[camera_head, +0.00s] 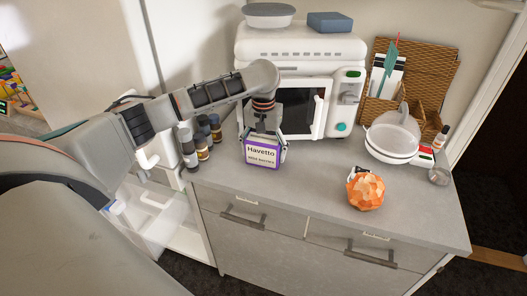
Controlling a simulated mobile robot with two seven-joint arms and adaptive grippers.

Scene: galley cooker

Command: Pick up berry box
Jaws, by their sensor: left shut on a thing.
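The berry box (261,154) is a small purple box with a white label reading "Havetto" and a smaller line that looks like "wild berries". It is upright at the front left of the grey counter, before the microwave. My left gripper (264,142) comes down from above and is shut on the berry box, with a finger at each side. I cannot tell whether the box's bottom touches the counter. My right gripper is not in view.
A white microwave (300,50) stands behind the box. Several spice jars (203,142) stand close at its left. An orange faceted object (366,190), a white domed dish (392,138) and a wicker organiser (425,75) are to the right. The counter's front middle (310,185) is clear.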

